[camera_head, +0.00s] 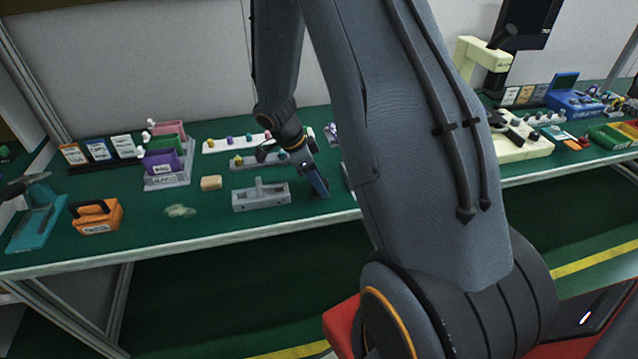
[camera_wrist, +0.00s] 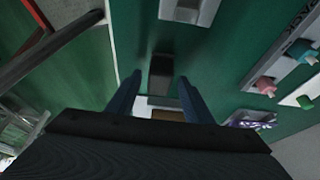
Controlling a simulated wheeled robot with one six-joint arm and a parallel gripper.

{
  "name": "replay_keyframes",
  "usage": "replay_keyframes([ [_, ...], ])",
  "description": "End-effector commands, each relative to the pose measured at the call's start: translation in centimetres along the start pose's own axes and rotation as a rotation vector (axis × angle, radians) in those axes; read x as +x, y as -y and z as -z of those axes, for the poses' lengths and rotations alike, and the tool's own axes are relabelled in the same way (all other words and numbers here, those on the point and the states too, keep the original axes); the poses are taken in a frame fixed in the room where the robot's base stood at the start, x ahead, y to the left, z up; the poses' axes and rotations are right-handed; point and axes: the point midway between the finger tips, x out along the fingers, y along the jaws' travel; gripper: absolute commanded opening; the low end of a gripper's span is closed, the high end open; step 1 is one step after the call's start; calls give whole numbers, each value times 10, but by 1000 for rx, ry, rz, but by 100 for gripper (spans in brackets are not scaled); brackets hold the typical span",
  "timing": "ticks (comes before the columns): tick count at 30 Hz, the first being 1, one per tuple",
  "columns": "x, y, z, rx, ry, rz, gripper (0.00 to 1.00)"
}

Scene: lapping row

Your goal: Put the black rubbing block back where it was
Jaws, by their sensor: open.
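In the wrist view a dark block (camera_wrist: 160,74), which looks like the black rubbing block, is below my gripper (camera_wrist: 158,82), between its two blue fingers. The fingers are open, with a gap on either side of the block. A grey piece (camera_wrist: 162,101) and a brown-and-white piece (camera_wrist: 168,115) show just under the block, partly hidden by my gripper's body. In the head view my gripper (camera_head: 318,185) points down at the green bench, right of a grey slotted fixture (camera_head: 262,199). The block cannot be made out there.
A grey rack (camera_head: 258,161) with coloured knobs stands behind the fixture. The bench front edge (camera_head: 230,233) is close to my gripper.

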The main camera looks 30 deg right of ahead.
Motion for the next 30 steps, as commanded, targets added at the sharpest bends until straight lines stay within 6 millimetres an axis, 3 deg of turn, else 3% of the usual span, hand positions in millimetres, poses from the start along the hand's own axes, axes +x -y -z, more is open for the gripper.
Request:
replay_keyframes([
  [16, -95, 1, -1, 1, 1, 3, 47],
  [23, -111, -3, -2, -25, 8, 0, 47],
  [26, -114, -14, -4, -120, 32, -2, 47],
  [30, -119, -41, -13, -374, 96, 11, 47],
])
